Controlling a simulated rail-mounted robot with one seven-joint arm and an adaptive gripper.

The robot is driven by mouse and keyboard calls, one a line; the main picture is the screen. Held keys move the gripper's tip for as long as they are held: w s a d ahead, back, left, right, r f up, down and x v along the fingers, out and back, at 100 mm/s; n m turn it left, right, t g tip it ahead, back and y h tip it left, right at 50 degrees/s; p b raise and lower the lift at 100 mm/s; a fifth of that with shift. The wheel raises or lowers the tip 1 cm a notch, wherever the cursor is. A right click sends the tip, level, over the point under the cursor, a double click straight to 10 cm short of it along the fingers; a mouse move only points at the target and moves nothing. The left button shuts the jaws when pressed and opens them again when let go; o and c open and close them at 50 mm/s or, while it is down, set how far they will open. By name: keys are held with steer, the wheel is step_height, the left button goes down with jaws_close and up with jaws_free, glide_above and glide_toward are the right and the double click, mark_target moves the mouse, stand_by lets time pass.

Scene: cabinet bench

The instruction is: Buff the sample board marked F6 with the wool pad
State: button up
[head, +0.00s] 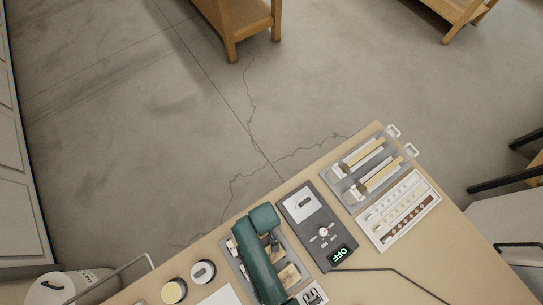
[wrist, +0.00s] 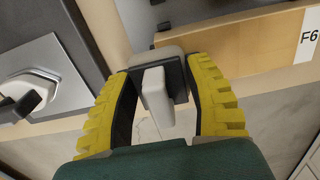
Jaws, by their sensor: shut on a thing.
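My gripper (wrist: 163,78) has yellow ribbed fingers and is shut on the wool pad's pale handle (wrist: 155,98). A dark block and a rounded grey pad (wrist: 155,53) show beyond the handle, between the fingertips. The wooden sample board (wrist: 235,40) with the white F6 label (wrist: 310,38) lies just beyond, to the upper right. The pad is close to the board's left end; I cannot tell whether they touch. In the head view my green arm covers the gripper and most of a grey tray, where tan board pieces (head: 290,274) show.
A dark device (head: 318,228) with an OFF display stands right of my arm. Beyond it are a tray with two brushes (head: 378,172) and a white tray of strips (head: 412,202). Round containers (head: 174,292) stand to the left. The bench's right front (head: 440,260) is clear except for a cable.

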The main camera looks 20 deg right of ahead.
step_height(320, 180, up, 3)
steer(key=shift+s+f+p, duration=0.1)
steer(key=shift+p, duration=0.85)
steer(key=shift+r+p, duration=0.35)
steer(key=shift+p, duration=0.05)
step_height(320, 180, up, 5)
steer(key=p, duration=0.5)
steer(key=shift+f, duration=0.15)
